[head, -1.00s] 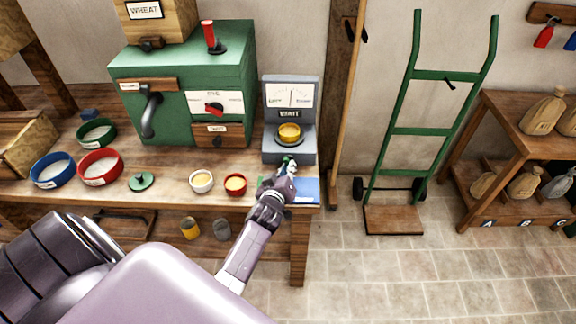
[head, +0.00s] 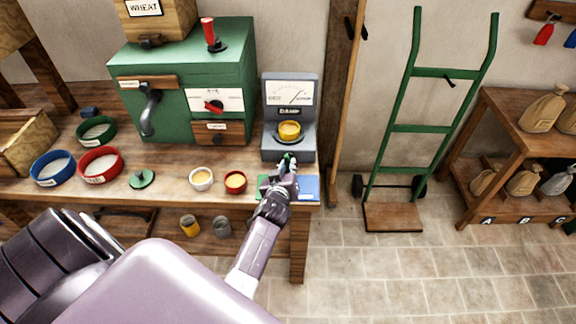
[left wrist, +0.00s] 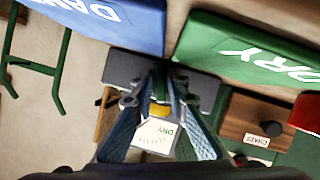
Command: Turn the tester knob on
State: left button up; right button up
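The grey tester (head: 304,141) stands at the right end of the bench, with a dial (head: 289,92), a small display below it and a yellow cup (head: 289,131) on its base. My left gripper (head: 287,161) is at the front of the tester's base and hides the spot below the cup; I cannot make out the knob. In the left wrist view the fingers (left wrist: 168,75) converge, tips close together, in front of the grey tester base (left wrist: 125,67). Whether they touch or hold the knob is hidden. My right gripper is not in view.
A green sign or mat marked DRY (left wrist: 250,52) and a blue one (left wrist: 105,15) lie near the gripper. White and red bowls (head: 201,180) (head: 235,182) stand left of it. The green mill (head: 180,75) is left of the tester, a green hand truck (head: 430,130) to the right.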

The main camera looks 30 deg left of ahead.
pick_arm(q)
notch_tip(320, 180, up, 10)
dwell(0.7)
jog(key=shift+s, duration=0.1)
dwell(0.3)
